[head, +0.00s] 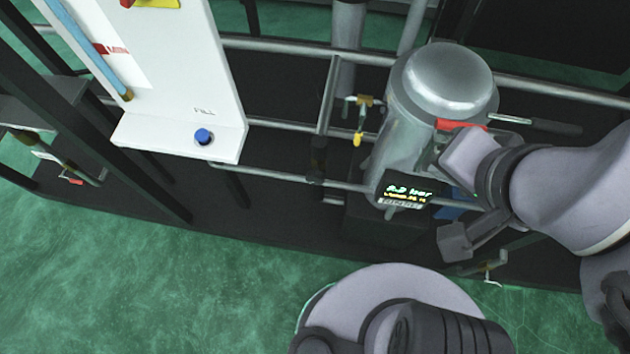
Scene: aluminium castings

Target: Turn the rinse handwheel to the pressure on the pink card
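My gripper (457,198) is at the right of the head view, in front of the lower right side of a silver cylindrical vessel (441,83). Its two pale fingers stand wide apart, with no grasped object visible between them. A small display (408,193) low on the vessel shows a bar reading in pale digits, too small to read surely, with a yellow line under it. A label below the display is not clearly legible. I cannot pick out the rinse handwheel; the gripper and arm hide part of that area. No pink card is visible.
A red part (459,125) and a blue part (447,211) show beside the gripper. A brass valve with a yellow handle (358,138) is left of the vessel. A white panel (190,75) with a blue button (204,137) stands left. Pipes and dark frames surround these; green floor (130,270) is clear front left.

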